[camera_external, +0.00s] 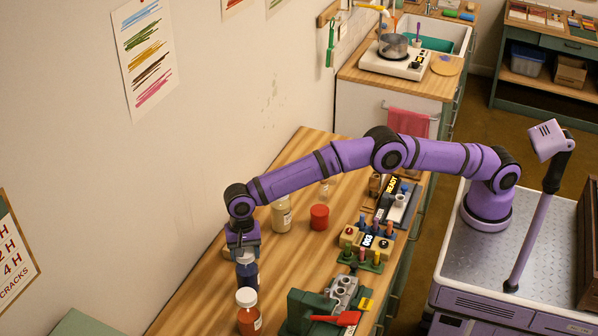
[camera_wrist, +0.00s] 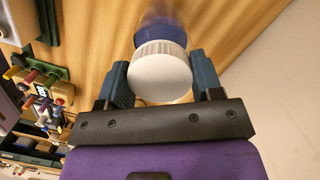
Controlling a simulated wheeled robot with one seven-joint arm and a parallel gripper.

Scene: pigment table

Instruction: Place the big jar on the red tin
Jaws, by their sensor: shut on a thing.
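My gripper (camera_external: 243,250) points down at the left of the wooden table and is shut on a blue jar with a white lid (camera_external: 247,276). In the wrist view the jaws of my gripper (camera_wrist: 162,78) sit on either side of the white lid (camera_wrist: 160,76), with the blue body beyond it. I cannot tell whether the jar's base touches the table. The red tin (camera_external: 319,217) stands upright on the table, right of and behind my gripper, with nothing on top. A cream jar (camera_external: 282,217) stands just left of the tin.
An orange-red jar with a white lid (camera_external: 247,315) stands in front of the held jar. A green block with a red scoop (camera_external: 335,319), a grey holder (camera_external: 343,292) and peg racks (camera_external: 367,242) line the table's right edge. Bare wood (camera_external: 294,258) lies between my gripper and the racks.

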